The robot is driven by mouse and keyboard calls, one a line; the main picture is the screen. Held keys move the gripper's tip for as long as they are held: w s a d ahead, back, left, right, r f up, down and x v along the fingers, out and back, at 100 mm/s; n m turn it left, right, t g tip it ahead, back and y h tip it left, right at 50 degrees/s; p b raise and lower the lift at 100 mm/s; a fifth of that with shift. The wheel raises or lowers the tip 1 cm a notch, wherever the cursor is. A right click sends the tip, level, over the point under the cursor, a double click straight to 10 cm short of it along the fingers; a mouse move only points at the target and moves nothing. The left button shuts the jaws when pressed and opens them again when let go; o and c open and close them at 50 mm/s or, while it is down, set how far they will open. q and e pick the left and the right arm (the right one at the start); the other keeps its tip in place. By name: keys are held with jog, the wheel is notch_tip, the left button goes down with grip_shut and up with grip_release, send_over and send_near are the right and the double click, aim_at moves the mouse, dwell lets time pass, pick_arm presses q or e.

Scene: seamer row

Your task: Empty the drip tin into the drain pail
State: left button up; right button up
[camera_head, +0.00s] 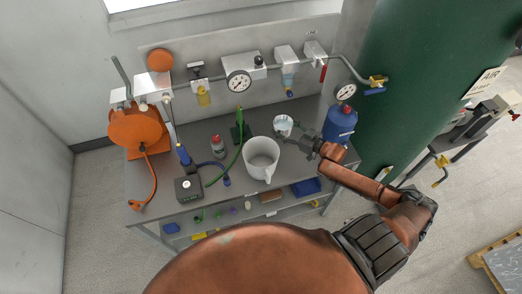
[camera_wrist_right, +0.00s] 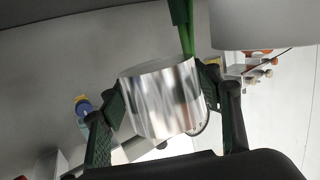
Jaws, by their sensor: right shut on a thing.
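The drip tin (camera_head: 283,124) is a small, shiny metal cup just behind and right of the drain pail. My right gripper (camera_head: 297,138) is shut on the tin, coming from the right. In the right wrist view the tin (camera_wrist_right: 160,98) fills the gap between the two fingers. The drain pail (camera_head: 262,160) is a white, open container with a handle, standing on the bench. Its pale wall (camera_wrist_right: 262,24) shows at the upper right of the wrist view, apart from the tin. I cannot tell what is in the tin. My left gripper is not in view.
A blue bottle (camera_head: 340,122) stands right of the tin. A gauge pipe runs behind, with a green tank (camera_head: 425,75) at right.

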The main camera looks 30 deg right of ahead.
aim_at(275, 122)
jog(key=shift+a+r+p, duration=0.15)
jog(key=shift+r+p, duration=0.15)
jog(key=shift+r, duration=0.05)
jog(key=shift+s+a+r+n+h+p, duration=0.2)
jog(key=shift+r+n+h+p, duration=0.1)
jog(key=shift+r+n+p, duration=0.25)
jog(key=shift+a+r+n+p, duration=0.25)
jog(key=shift+r+n+p, duration=0.15)
jog(key=shift+r, duration=0.1)
jog(key=shift+a, duration=0.1)
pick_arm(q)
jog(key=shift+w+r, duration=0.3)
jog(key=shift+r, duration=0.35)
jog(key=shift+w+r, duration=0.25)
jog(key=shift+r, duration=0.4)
pick_arm(e)
jog(key=shift+s+a+r+n+h, duration=0.2)
jog(key=shift+a+n+h, duration=0.15)
jog(key=shift+n, duration=0.2)
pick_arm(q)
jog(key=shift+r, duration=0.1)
pick_arm(e)
jog(key=shift+a+r+t, duration=0.1)
jog(key=shift+a+t, duration=0.05)
jog(key=shift+t, duration=0.15)
jog(key=shift+a+n, duration=0.2)
jog(key=shift+n, duration=0.1)
jog(key=shift+s+a+r+n, duration=0.2)
jog(key=shift+a+r+n, duration=0.25)
jog(key=shift+n, duration=0.15)
